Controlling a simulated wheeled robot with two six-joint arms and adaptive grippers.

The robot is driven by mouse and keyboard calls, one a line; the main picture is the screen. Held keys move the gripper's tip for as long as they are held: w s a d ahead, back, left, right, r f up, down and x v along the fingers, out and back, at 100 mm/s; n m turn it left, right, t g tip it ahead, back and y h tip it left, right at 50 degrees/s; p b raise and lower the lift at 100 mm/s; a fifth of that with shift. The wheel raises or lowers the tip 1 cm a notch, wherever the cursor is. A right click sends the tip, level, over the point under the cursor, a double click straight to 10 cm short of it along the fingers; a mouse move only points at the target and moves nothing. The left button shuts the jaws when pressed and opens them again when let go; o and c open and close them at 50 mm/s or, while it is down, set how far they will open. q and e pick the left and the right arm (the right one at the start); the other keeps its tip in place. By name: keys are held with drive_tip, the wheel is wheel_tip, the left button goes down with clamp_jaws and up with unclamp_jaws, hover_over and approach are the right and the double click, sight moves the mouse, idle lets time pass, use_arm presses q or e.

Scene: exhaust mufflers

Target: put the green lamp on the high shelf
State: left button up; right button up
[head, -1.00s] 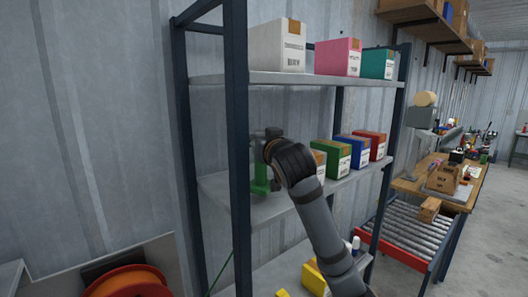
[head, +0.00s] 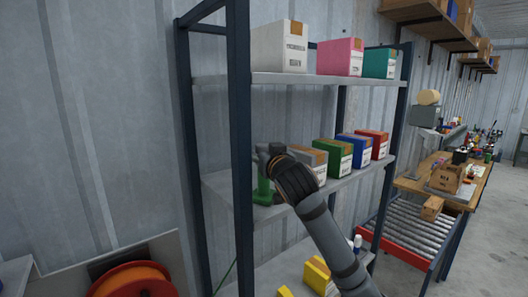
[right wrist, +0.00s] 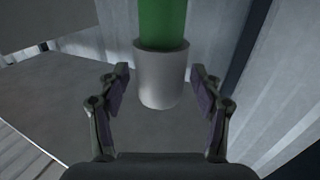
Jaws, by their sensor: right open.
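The green lamp (head: 263,188) stands at the left end of the middle shelf (head: 230,190), partly hidden by my right gripper and wrist. In the right wrist view its green body and pale grey end (right wrist: 162,78) lie between the two fingers. My right gripper (right wrist: 160,92) is open around that grey end, with a gap on each side. In the head view the gripper is mostly hidden by my own wrist. The high shelf (head: 290,78) is above, with boxes on it. My left gripper is not in view.
White (head: 280,48), pink (head: 338,58) and teal (head: 378,63) boxes stand on the high shelf; its left end has a little bare room. Several coloured boxes line the middle shelf, right of my wrist. A dark upright post (head: 238,120) stands at the front left.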

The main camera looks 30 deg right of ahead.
drive_tip(key=shift+r, duration=0.2)
drive_tip(key=b+v, duration=0.7)
drive_tip(key=v, duration=0.5)
drive_tip(key=shift+f, duration=0.15)
